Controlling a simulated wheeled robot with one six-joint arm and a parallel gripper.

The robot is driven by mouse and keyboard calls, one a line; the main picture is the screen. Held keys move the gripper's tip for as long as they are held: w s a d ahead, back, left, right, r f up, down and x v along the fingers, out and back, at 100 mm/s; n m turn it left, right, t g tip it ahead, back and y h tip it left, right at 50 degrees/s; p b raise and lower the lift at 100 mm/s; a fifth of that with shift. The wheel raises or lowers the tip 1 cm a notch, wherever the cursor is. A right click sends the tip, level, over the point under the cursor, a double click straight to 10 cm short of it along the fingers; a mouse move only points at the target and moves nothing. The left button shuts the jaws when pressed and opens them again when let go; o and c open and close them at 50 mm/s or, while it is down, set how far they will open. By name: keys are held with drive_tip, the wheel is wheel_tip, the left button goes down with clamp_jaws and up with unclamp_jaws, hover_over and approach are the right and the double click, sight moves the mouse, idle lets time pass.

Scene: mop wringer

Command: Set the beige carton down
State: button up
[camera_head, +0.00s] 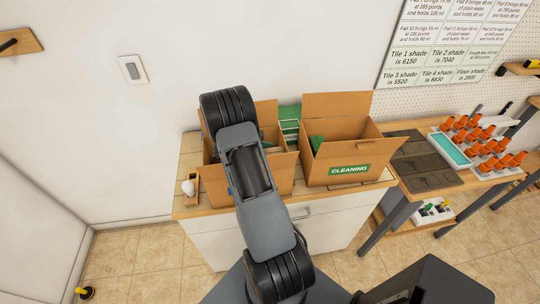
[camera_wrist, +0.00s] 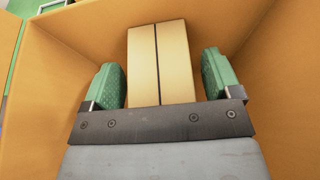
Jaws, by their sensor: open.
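The beige carton (camera_wrist: 161,62) shows in the wrist view as a tan box with a dark seam down its middle. It stands inside a brown cardboard box, between the two green pads of my gripper (camera_wrist: 162,82). The jaws are open, with a narrow gap showing on each side of the carton. In the head view my arm reaches into the left cardboard box (camera_head: 281,172), and the arm hides the gripper and the carton there. The carton's lower end is hidden in the wrist view.
An open cardboard box with a green CLEANING label (camera_head: 342,160) stands to the right on the same cabinet. A dark tiled panel (camera_head: 424,162) and a rack of orange-handled items (camera_head: 485,140) lie farther right. In the wrist view, cardboard walls (camera_wrist: 50,75) rise close around my gripper.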

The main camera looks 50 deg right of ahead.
drive_tip(key=b+v, duration=0.3)
drive_tip(key=v, duration=0.9)
drive_tip(key=shift+r, duration=0.1)
